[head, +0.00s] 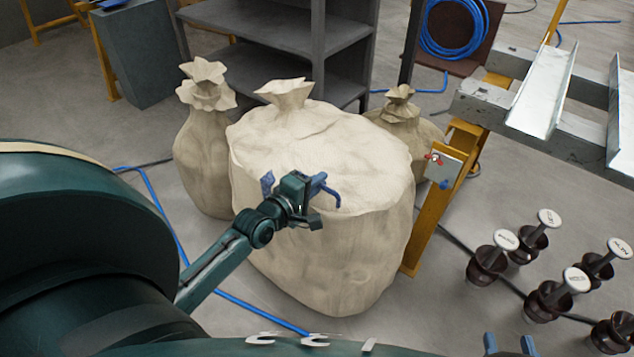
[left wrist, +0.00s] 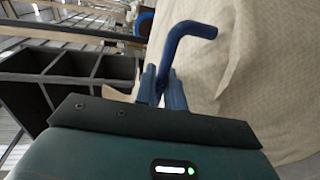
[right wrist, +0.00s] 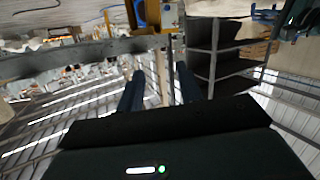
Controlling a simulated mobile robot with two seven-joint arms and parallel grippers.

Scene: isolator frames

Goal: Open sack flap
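A large pale sack (head: 330,240) stands in the middle of the head view, with a gathered neck (head: 284,92) at its back left. Its broad top (head: 340,140) is creased; I cannot make out a separate flap. My left gripper (head: 314,192) is over the sack's front top area. In the left wrist view its fingers are close together on a blue bent rod (left wrist: 184,38), which points toward the pale sack cloth (left wrist: 245,70). I cannot tell whether the rod touches the sack. My right gripper (head: 510,345) is at the bottom right, its fingers apart and empty (right wrist: 158,90).
Smaller tied sacks stand to the left (head: 205,140) and behind right (head: 405,115). A grey shelf (head: 285,35) is behind. A yellow post (head: 440,200) with a switch box stands close on the right. Several dark stamp-like pieces (head: 490,265) stand at the right.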

